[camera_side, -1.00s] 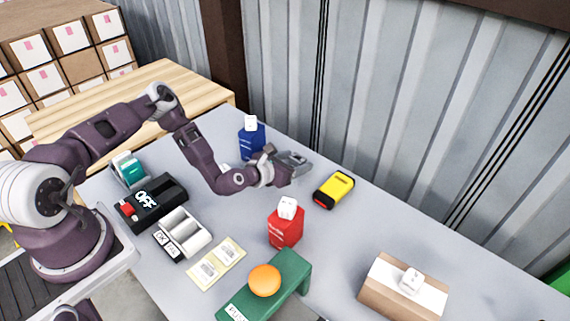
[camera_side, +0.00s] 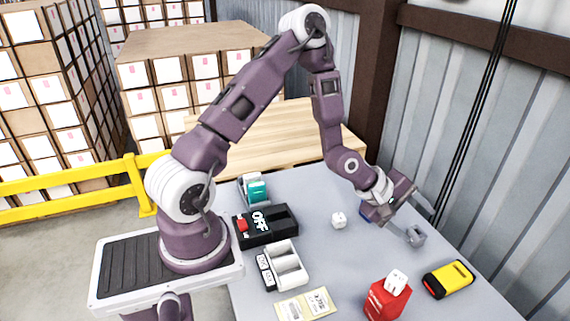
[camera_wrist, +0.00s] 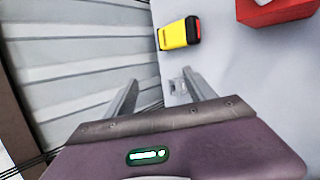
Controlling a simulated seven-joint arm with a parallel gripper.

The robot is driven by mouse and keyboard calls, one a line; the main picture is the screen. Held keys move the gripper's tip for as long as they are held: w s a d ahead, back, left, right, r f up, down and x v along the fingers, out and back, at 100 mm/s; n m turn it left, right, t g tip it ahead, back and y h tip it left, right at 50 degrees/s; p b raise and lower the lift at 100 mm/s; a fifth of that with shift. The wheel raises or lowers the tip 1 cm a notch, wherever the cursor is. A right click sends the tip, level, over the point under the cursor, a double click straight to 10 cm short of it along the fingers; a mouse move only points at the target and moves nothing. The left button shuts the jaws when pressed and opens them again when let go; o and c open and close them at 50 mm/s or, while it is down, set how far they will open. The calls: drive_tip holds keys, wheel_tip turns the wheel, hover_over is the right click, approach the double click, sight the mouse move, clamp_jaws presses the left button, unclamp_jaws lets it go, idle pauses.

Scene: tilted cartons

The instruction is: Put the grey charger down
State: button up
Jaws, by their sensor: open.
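The fingers are open and stand apart. I cannot tell whether the charger touches a finger, or whether it rests fully on the grey table (camera_side: 330,265).
A yellow-black device (camera_side: 448,279) lies right of the gripper. A red carton (camera_side: 386,300) bears a tilted white charger (camera_side: 396,282). A blue carton (camera_side: 367,213) is mostly hidden behind my gripper. A white cube-like charger (camera_side: 339,220), black OFF box (camera_side: 266,226) and white tray (camera_side: 287,266) stand left.

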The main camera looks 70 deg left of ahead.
drive_tip(key=s+a+r+m+g+y, duration=0.1)
drive_tip(key=s+r+m, duration=0.2)
drive_tip(key=r+m, duration=0.15)
drive_tip(key=s+r+m+y, duration=0.1)
drive_tip(key=s+r+m, duration=0.2)
drive_tip(key=r, duration=0.2)
drive_tip(key=s+r+m+g, duration=0.1)
drive_tip(key=s+r+m, duration=0.4)
drive_tip(key=s, duration=0.7)
drive_tip(key=s+r+m+g+y, duration=0.1)
drive_tip(key=s+r+m, duration=0.4)
drive_tip(key=s, duration=0.8)
wheel_tip(320, 180, up, 2)
drive_tip(key=shift+r, duration=0.25)
drive_tip(key=shift+a, duration=0.15)
